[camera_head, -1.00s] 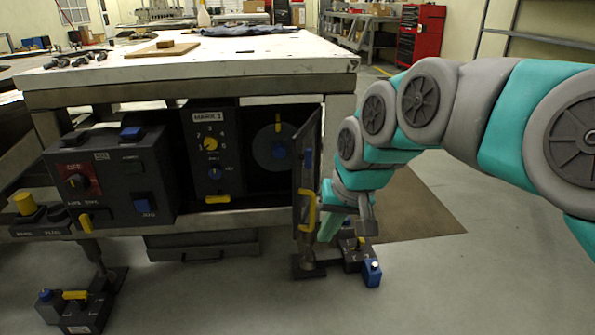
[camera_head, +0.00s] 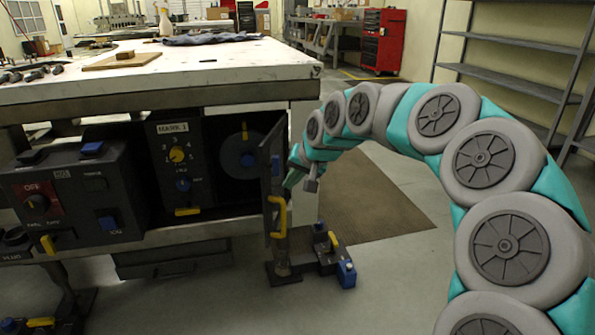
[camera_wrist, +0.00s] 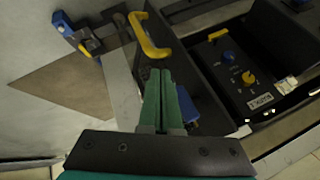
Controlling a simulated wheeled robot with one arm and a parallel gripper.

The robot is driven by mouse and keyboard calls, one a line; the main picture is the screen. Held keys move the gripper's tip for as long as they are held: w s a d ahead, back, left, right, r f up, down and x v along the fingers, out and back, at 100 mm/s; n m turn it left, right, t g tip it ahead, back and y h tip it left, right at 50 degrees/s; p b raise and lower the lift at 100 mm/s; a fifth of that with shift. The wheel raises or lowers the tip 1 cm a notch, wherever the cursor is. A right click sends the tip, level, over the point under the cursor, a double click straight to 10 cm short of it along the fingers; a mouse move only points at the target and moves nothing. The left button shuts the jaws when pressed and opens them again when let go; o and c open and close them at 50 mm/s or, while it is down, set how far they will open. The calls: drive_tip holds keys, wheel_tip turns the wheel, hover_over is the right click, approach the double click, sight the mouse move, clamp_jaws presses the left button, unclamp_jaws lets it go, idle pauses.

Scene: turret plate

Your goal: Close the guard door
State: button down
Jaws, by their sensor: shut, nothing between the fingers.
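The guard door (camera_head: 268,205) is a dark narrow panel with a yellow handle (camera_head: 278,216). It stands open, swung out from the right side of the bay that holds a grey disc (camera_head: 236,168). In the wrist view the door (camera_wrist: 190,50) lies right of my fingers, its yellow handle (camera_wrist: 150,38) just beyond the tips. My gripper (camera_wrist: 160,73) is shut and empty, its green fingers together. In the head view my gripper (camera_head: 290,181) is on the right of the door, close to it. I cannot tell whether they touch.
A dial panel (camera_head: 170,152) and a control box (camera_head: 70,195) sit left of the bay under the white workbench (camera_head: 220,70). A small blue-tipped fixture (camera_head: 346,274) stands on the floor by the door. Floor to the right is open.

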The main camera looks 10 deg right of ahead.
sight(266, 191)
drive_tip(key=w+a, duration=0.1)
drive_tip(key=a+f, duration=0.1)
drive_tip(key=w+a, duration=0.1)
drive_tip(key=a, duration=0.1)
drive_tip(key=shift+w+f+p, duration=0.2)
drive_tip(key=shift+w+p, duration=0.1)
drive_tip(key=shift+p, duration=0.05)
drive_tip(key=shift+a, duration=0.1)
